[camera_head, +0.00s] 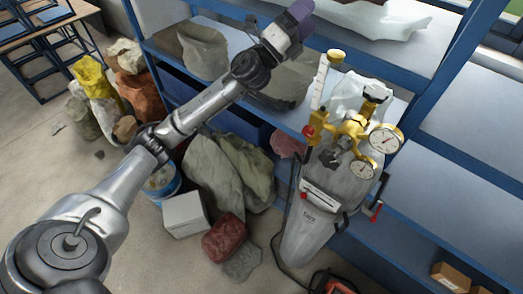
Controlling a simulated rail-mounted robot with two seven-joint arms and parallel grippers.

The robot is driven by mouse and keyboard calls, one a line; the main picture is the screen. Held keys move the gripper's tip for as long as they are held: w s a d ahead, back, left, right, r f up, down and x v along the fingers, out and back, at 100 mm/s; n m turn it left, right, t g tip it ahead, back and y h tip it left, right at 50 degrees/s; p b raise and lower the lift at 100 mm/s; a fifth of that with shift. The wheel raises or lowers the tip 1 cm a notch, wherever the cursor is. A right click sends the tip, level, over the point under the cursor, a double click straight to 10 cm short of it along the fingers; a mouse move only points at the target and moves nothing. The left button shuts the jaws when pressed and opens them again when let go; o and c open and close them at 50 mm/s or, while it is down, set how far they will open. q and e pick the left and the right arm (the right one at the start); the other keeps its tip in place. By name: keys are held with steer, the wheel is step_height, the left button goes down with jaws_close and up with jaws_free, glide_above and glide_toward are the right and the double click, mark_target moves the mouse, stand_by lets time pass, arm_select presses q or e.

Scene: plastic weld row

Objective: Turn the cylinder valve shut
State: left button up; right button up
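A grey gas cylinder (318,212) stands tilted in the picture, right of centre, in front of a blue shelf. A brass regulator (350,130) with two round gauges (384,139) sits at its top. A black knob (376,93), seemingly the valve handwheel, tops the brass fitting. A second dark knob (331,157) is on the regulator's front. My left gripper (299,12), with a purple end, is at the top edge, up and left of the knob and apart from it. Its fingers are too unclear to tell open from shut. My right gripper is not in view.
A clear flow tube (322,82) with a brass top rises left of the regulator. Blue shelving (425,100) stands behind the cylinder. Rocks, sacks and a white box (185,214) crowd the floor to the left. A red-handled part (376,210) is beside the cylinder.

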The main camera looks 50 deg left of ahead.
arm_select(q)
steer(key=s+d+f+n+g+y+p, duration=0.25)
steer(key=f+n+y, duration=0.25)
steer(key=f+n, duration=0.4)
steer(key=s+d+f+n+g+y+p, duration=0.1)
steer(key=s+f+n+g+y, duration=0.3)
steer(key=f+n, duration=0.5)
steer(key=s+d+f+n+g+p, duration=0.1)
steer(key=s+d+f+g, duration=0.1)
steer(key=s+f, duration=0.3)
steer(key=s+d+f+g+h, duration=0.1)
steer(key=s+d+f+g, duration=0.1)
steer(key=s+f, duration=0.3)
steer(key=s+d+f+n+g+p, duration=0.1)
steer(key=s+d+f+g, duration=0.2)
steer(key=f, duration=0.4)
steer(key=shift+s+f+n+g+p, duration=0.15)
steer(key=shift+s+n+g+p, duration=0.25)
steer(key=shift+s, duration=0.75)
steer(key=shift+d, duration=0.1)
